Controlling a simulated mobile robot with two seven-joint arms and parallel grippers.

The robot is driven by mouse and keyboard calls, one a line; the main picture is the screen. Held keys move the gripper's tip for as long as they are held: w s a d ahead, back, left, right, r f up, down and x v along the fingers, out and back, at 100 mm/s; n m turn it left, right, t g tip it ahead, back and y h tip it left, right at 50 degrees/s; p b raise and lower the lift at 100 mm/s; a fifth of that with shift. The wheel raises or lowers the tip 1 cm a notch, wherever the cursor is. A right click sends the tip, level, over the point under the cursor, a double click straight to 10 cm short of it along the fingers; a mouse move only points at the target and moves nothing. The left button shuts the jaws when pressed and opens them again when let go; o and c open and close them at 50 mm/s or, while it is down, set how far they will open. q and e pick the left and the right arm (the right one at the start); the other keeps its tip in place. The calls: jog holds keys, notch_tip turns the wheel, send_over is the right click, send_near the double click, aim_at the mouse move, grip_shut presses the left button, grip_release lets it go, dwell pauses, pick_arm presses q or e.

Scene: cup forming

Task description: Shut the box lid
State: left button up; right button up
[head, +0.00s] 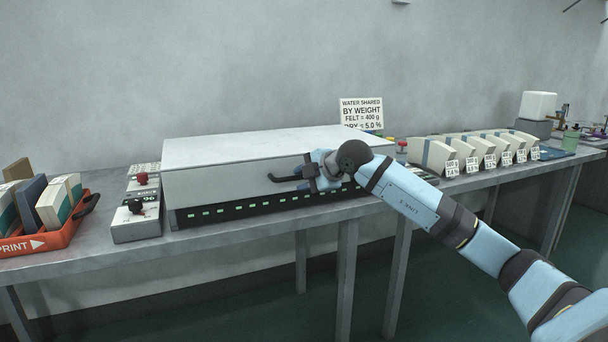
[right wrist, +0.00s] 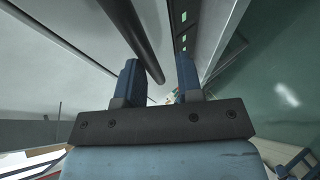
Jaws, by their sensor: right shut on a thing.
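The box (head: 265,145) is a wide pale-grey case on the table, with a flat lid top and a black lower front strip (head: 215,212) carrying a row of green marks. The lid lies about level over the base; I cannot tell whether a small gap remains. A dark bar handle (head: 283,178) runs along the lid's front. My right gripper (head: 312,176) is at the handle's right part and is shut on it. In the right wrist view the handle (right wrist: 135,35) passes between the two blue fingers (right wrist: 158,82).
An orange bin (head: 68,228) with upright packs and a grey control box (head: 137,218) with knobs stand left of the box. White labelled blocks (head: 475,150) line the table at right. A sign (head: 361,113) stands behind. The table's front edge (head: 250,230) is close below the box.

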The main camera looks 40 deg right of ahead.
jog(key=shift+o, duration=1.3)
notch_tip(320, 180, down, 2)
jog(key=shift+f, duration=0.1)
pick_arm(q)
jog(key=shift+d+f, duration=0.1)
jog(key=shift+f, duration=0.2)
jog(key=shift+d+r+p, duration=0.1)
jog(key=shift+r+p, duration=0.45)
jog(key=shift+p, duration=0.1)
pick_arm(e)
jog(key=r+v, duration=0.1)
jog(key=v, duration=1.3)
jog(key=shift+w, duration=0.1)
